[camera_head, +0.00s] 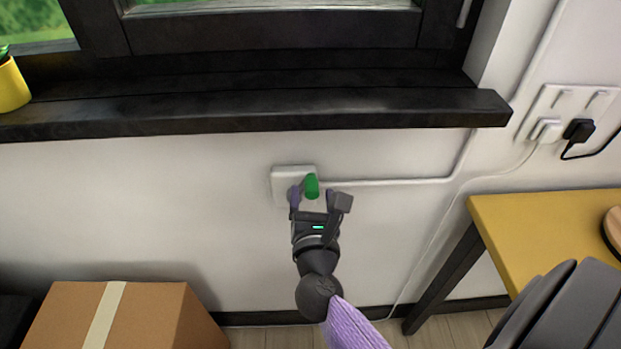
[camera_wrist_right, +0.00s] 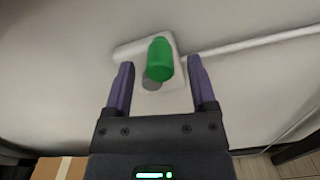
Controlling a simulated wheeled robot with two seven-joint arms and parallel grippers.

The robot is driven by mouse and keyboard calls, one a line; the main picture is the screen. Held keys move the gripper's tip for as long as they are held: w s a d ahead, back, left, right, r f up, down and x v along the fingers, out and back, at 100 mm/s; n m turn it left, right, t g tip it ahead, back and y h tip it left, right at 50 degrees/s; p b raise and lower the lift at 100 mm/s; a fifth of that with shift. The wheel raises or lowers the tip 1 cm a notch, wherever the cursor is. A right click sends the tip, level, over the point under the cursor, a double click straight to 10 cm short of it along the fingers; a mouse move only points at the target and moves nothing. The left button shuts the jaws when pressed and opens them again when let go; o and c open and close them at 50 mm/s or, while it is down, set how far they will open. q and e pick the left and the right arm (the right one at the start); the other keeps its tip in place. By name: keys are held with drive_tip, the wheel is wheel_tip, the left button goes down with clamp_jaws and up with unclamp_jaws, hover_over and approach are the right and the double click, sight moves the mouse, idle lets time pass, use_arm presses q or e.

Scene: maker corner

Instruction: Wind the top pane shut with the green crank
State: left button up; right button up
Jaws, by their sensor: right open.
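The green crank handle (camera_head: 312,186) sticks out from a white wall box (camera_head: 284,175) below the window sill. My right gripper (camera_head: 320,196) is open at the box, with its fingers on either side of the green handle in the picture. In the right wrist view the green handle (camera_wrist_right: 160,58) lies between the two open fingertips (camera_wrist_right: 161,66), apart from both. A grey round part shows beside the handle. The window (camera_head: 270,28) is seen only in its lower part, so the top pane is out of view. My left gripper is not in view.
The dark window sill (camera_head: 250,112) juts out above the crank. A cardboard box (camera_head: 150,315) stands at the lower left, and a yellow-topped table (camera_head: 510,225) at the right. A white conduit (camera_head: 400,181) runs right from the wall box to the sockets (camera_head: 560,105).

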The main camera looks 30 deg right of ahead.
drive_tip(key=shift+x, duration=1.55)
clamp_jaws()
